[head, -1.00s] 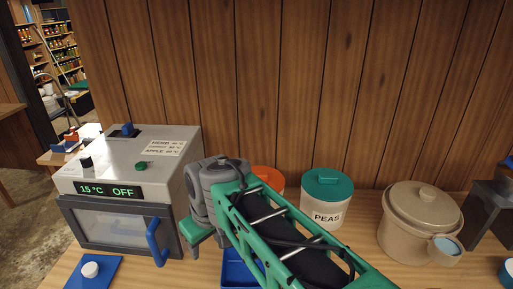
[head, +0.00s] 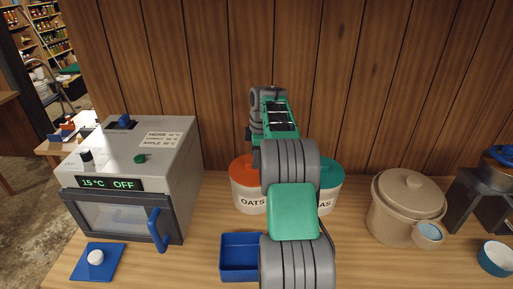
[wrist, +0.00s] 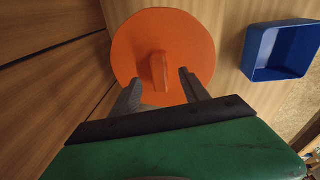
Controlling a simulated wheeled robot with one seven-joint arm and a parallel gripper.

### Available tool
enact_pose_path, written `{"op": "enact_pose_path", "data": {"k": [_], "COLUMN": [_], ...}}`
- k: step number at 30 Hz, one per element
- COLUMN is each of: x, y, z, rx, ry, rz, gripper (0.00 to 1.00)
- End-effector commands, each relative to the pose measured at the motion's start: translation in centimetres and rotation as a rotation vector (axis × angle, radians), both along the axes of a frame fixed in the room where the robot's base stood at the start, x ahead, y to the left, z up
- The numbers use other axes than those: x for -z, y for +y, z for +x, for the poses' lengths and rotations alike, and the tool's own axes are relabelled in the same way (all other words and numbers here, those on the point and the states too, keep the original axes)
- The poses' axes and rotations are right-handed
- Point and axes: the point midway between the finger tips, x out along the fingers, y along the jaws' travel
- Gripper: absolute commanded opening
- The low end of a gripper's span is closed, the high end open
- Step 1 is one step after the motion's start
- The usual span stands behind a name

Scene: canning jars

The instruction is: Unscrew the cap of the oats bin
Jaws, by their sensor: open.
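The oats bin (head: 249,202) is white with an "OATS" label and stands against the wood wall, partly hidden by my arm in the head view. Its orange cap (head: 241,168) is on it. In the wrist view the orange cap (wrist: 180,40) shows from above, with a raised grip bar (wrist: 159,72) across its middle. My gripper (wrist: 158,84) is open, its two grey fingers spread over the cap on either side of the bar's near end. I cannot tell whether they touch the cap. The fingertips are hidden in the head view.
A peas bin (head: 328,185) with a green cap stands close to the right. A blue tray (head: 240,275) lies in front. An oven-like box (head: 140,165) is left; a beige crock (head: 400,215) is right. Bare table lies between bins and box.

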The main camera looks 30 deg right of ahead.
Motion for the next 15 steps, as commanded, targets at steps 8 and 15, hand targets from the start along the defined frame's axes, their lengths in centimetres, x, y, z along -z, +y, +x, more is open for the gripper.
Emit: {"op": "enact_pose_path", "data": {"k": [8, 15], "x": [2.2, 2.3], "y": [0.1, 0.1], "z": [0.5, 0.4], "rx": [0.002, 0.002], "ry": [-0.002, -0.002], "rz": [-0.001, -0.001], "gripper": [0.53, 0.48]}}
